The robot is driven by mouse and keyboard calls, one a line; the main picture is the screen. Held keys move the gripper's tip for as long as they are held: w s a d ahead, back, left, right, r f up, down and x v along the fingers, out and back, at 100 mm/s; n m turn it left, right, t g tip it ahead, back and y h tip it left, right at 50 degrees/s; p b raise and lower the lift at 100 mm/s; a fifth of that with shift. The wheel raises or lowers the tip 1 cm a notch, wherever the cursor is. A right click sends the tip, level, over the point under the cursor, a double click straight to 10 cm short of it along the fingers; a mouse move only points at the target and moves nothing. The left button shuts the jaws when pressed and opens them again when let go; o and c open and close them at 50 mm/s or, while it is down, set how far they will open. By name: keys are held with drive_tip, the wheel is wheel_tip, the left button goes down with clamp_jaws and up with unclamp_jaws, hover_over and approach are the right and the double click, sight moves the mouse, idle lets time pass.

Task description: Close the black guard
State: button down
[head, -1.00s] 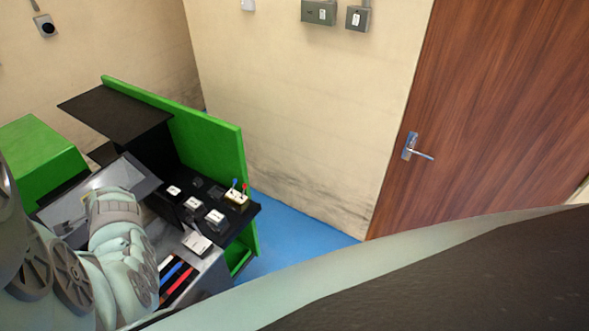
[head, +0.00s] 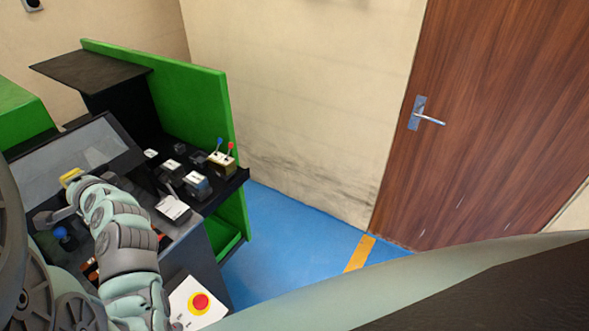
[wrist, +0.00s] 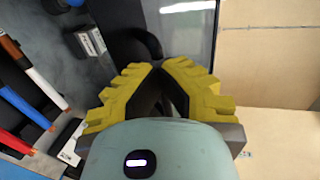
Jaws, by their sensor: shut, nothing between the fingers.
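The black guard (head: 122,137) stands tilted up on the green and black machine, with a black frame around a grey see-through pane. Part of its pane (wrist: 187,45) and dark edge show in the wrist view, beyond my fingers. My gripper (head: 70,177) has yellow fingertips and is in front of the pane's lower left part. In the wrist view my gripper (wrist: 161,72) is shut and empty. A curved black piece (wrist: 150,42), like a handle, lies just past the fingertips; I cannot tell whether they touch it.
Small switches and a lever block (head: 222,160) stand on the black deck right of the guard. A red stop button (head: 201,302) is at the front. Blue floor is free before the door (head: 480,130).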

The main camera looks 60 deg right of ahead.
drive_tip(key=f+b, duration=0.1)
drive_tip(key=b, duration=0.2)
drive_tip(key=f+t+b, duration=0.1)
drive_tip(key=f+b, duration=0.1)
drive_tip(key=b, duration=0.2)
drive_tip(key=s+f+t+b, duration=0.1)
drive_tip(key=f+b, duration=0.1)
drive_tip(key=b, duration=0.2)
drive_tip(key=shift+f, duration=0.25)
drive_tip(key=c, duration=1.6)
unclamp_jaws()
drive_tip(key=shift+r+p, duration=0.4)
drive_tip(key=shift+p, duration=0.15)
drive_tip(key=o, duration=0.6)
drive_tip(key=shift+w, duration=0.1)
